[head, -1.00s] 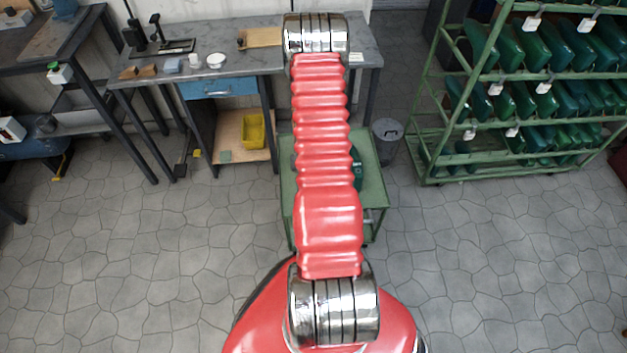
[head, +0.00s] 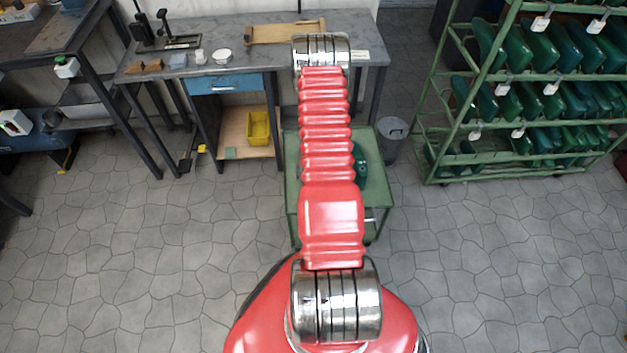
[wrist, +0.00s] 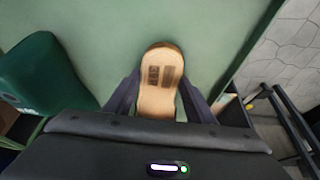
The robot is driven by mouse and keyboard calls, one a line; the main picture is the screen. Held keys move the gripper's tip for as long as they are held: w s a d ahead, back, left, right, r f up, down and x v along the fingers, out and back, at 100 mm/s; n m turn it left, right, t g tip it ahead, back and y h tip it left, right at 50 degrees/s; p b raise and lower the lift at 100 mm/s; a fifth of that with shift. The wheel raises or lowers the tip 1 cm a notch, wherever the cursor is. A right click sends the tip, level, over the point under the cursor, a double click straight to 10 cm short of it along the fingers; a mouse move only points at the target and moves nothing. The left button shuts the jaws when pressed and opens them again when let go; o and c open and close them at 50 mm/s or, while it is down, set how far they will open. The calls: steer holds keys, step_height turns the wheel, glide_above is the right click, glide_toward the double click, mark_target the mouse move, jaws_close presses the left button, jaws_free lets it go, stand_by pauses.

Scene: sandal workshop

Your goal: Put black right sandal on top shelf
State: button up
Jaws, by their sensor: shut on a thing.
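In the wrist view a sandal (wrist: 160,84) shows its tan footbed with two dark printed marks; no black part of it can be made out. My gripper (wrist: 160,78) has a dark finger along each side of the sandal and is shut on it. The sandal is above or on a green surface (wrist: 115,25); I cannot tell if it touches. In the head view my red arm hides the gripper and sandal. A green rack (head: 432,130) at the right has several shelves; its top is cut off by the picture edge.
A green cart (head: 378,195) stands behind my arm. A dark green object (head: 361,162) on it shows beside the arm; a green block (wrist: 45,75) is left in the wrist view. A grey workbench (head: 270,60) and bin (head: 392,135) stand behind.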

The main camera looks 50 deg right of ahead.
steer(key=shift+f, duration=0.45)
steer(key=o, duration=1.3)
steer(key=shift+r, duration=0.15)
steer(key=v, duration=1.1)
steer(key=shift+s+a+r, duration=0.15)
steer(key=shift+s+r, duration=0.05)
steer(key=shift+r, duration=0.15)
